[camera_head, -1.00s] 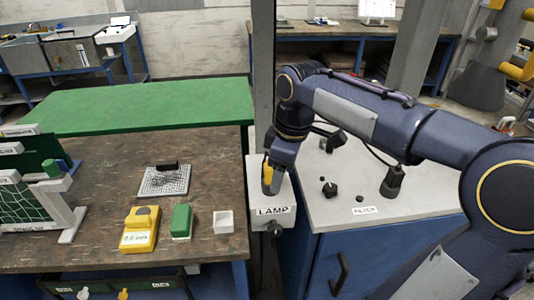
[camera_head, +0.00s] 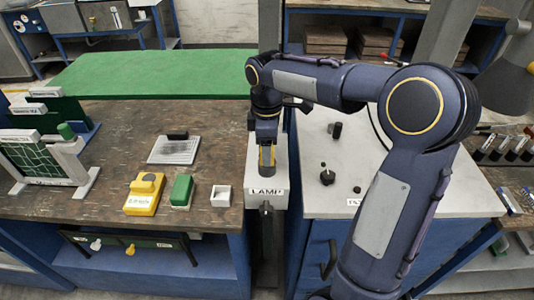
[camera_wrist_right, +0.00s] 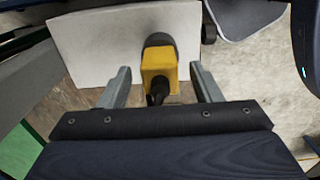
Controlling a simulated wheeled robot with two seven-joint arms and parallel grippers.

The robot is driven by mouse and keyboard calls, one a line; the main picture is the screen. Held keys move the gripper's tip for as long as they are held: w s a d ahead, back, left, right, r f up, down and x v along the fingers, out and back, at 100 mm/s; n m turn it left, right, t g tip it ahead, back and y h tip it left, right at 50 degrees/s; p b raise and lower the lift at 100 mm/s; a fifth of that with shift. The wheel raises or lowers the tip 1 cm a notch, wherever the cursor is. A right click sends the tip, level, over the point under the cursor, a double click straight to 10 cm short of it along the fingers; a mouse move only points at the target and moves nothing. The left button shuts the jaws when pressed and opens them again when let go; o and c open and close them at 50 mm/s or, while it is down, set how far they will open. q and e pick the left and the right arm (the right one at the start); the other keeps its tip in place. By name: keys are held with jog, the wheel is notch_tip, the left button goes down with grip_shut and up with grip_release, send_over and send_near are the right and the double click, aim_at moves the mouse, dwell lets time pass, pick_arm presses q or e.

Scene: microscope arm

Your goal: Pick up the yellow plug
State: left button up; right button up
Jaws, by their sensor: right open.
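The yellow plug (camera_wrist_right: 160,66) stands on the white surface of a box marked LAMP in the right wrist view, with a dark round base at its far end and a black stub at its near end. A strip of its yellow (camera_head: 267,156) shows at my right gripper (camera_head: 267,170) in the head view. My right gripper, also in the wrist view (camera_wrist_right: 160,72), is open, with one finger on each side of the plug and a gap on both sides. My left gripper is not in view.
The LAMP box (camera_head: 268,190) stands between the brown worktable (camera_head: 110,115) and a grey-topped cabinet (camera_head: 400,200). Black knobs (camera_head: 327,177) stand on the cabinet.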

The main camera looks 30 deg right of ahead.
jog(key=shift+f, duration=0.25)
jog(key=c, duration=1.1)
jog(key=shift+r, duration=0.1)
